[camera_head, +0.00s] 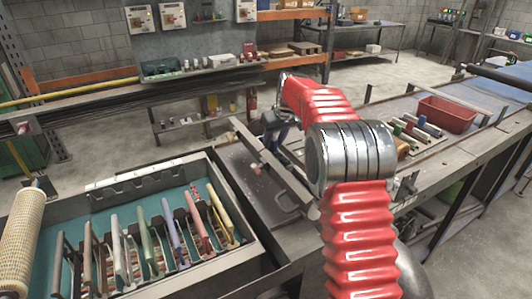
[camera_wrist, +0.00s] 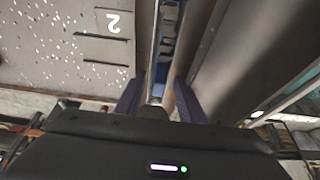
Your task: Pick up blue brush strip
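A blue brush strip (camera_head: 171,222) stands in a teal-lined tray (camera_head: 106,192) at the lower left of the head view, between a green strip (camera_head: 145,236) and a pink strip (camera_head: 194,221). My gripper (camera_head: 273,128) is up and right of the tray, over the bench, partly hidden by my red arm. In the wrist view its two dark purple fingers (camera_wrist: 159,92) are apart, with a narrow band and some blue visible between them. What that band is, I cannot tell. No brush strip is clearly held.
A yellow strip (camera_head: 222,213) and several others share the tray. A mesh roller (camera_head: 22,235) stands at its left. A raised bar (camera_head: 275,167) crosses the bench beside the tray. A red bin (camera_head: 447,113) and small rollers (camera_head: 417,130) stand further right.

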